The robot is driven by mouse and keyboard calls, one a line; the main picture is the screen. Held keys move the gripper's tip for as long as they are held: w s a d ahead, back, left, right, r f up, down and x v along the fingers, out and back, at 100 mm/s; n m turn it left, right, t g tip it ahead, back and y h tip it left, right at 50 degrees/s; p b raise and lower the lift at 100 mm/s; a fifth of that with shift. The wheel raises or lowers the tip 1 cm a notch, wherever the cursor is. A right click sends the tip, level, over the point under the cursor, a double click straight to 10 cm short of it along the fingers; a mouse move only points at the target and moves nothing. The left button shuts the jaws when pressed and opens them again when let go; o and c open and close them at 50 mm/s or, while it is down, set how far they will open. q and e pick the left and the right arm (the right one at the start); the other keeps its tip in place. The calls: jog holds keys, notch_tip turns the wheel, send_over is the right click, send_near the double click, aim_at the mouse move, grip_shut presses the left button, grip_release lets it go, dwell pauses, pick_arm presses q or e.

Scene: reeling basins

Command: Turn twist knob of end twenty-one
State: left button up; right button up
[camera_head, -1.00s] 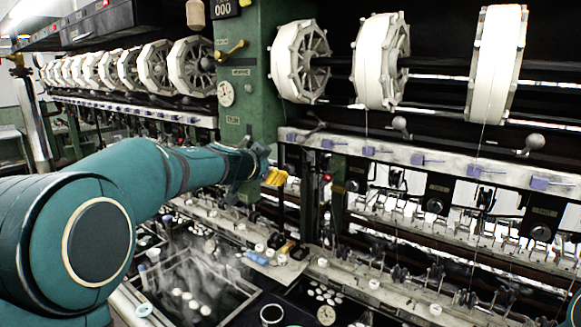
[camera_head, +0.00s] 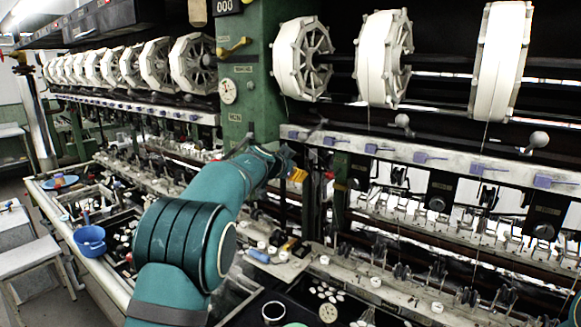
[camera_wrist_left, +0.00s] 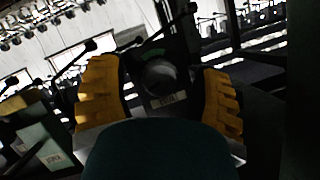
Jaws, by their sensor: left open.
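My left gripper (camera_head: 298,175) is at the machine front, just right of the green post, with yellow fingertips showing. In the left wrist view the gripper (camera_wrist_left: 158,72) is open, one yellow finger on each side of a dark round knob (camera_wrist_left: 160,76). A small label plate (camera_wrist_left: 168,100) sits below that knob; its number is too small to read. I cannot tell whether the fingers touch the knob. In the head view, similar dark knobs (camera_head: 437,204) sit along the machine to the right of my gripper. My right gripper is out of view.
White reels (camera_head: 384,60) hang above a pale rail (camera_head: 440,160) with purple clips. The green post (camera_head: 245,90) stands beside my left forearm. Below are wet basins, a ledge with small white cups, and a blue bucket (camera_head: 90,240) at the left. Thin rods cross the wrist view.

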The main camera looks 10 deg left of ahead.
pick_arm(q)
grip_shut()
jog(key=shift+d, duration=0.1)
jog(key=shift+m+t+y, duration=0.3)
jog(key=shift+m+y, duration=0.1)
jog(key=shift+m, duration=0.2)
jog(key=shift+m+b, duration=0.3)
jog(key=shift+m, duration=0.1)
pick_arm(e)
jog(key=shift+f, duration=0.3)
pick_arm(q)
jog(key=shift+m+t+y+b, duration=0.7)
jog(key=shift+m+b, duration=0.3)
jog(key=shift+b, duration=0.3)
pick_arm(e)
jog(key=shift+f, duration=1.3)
